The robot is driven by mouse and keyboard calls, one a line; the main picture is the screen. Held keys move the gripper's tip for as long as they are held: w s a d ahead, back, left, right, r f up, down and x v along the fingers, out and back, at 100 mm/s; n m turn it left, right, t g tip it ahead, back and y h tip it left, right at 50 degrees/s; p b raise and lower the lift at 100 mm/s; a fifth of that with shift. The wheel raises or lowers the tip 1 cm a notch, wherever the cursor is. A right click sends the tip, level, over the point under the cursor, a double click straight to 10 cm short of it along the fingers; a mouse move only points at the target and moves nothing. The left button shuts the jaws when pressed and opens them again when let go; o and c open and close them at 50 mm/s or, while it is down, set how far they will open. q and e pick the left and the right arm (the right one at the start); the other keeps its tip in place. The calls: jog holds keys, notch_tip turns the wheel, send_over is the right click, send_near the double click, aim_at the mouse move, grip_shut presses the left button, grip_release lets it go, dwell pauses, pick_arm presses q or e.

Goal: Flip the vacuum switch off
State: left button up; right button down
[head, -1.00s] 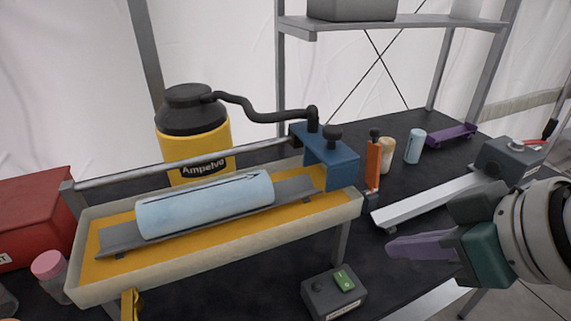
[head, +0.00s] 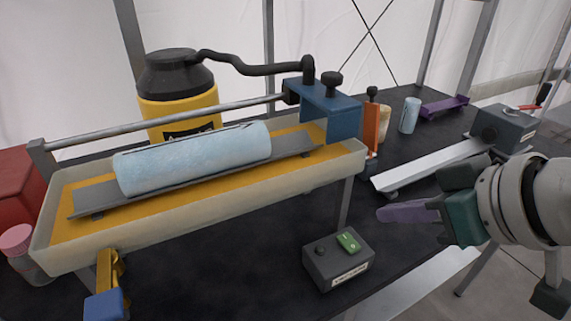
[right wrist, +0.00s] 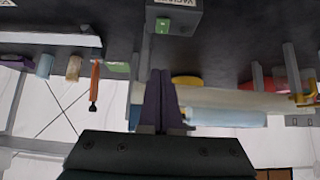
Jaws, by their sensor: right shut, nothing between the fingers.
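The vacuum switch is a green rocker (head: 348,241) on top of a small dark grey box (head: 325,268) at the table's front edge. A round black knob sits beside the rocker. In the right wrist view the picture is upside down, and the green rocker (right wrist: 163,25) and the box (right wrist: 185,22) show at the top. My right gripper (head: 383,214), with purple fingers, is shut and empty. It is up and to the right of the box in the head view, apart from the switch. Its fingertips (right wrist: 160,73) point toward the box in the wrist view. My left gripper is out of view.
A tray (head: 200,228) holding a pale blue cylinder (head: 195,158) stands left of the switch. A yellow canister (head: 180,105) is behind it. A brass fitting with a blue end (head: 105,303) hangs at the tray's front. A white rail (head: 430,165) lies behind my right gripper.

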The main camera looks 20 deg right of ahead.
jog(key=b, duration=0.2)
send_over(342, 234)
jog(key=s, duration=0.2)
notch_tip(342, 234, down, 6)
jog(key=shift+s+d+f, duration=0.1)
jog(key=shift+f, duration=0.1)
jog(key=shift+s+f, duration=0.2)
jog(key=shift+f, duration=1.55)
jog(key=shift+f, duration=0.1)
jog(key=shift+w, duration=0.2)
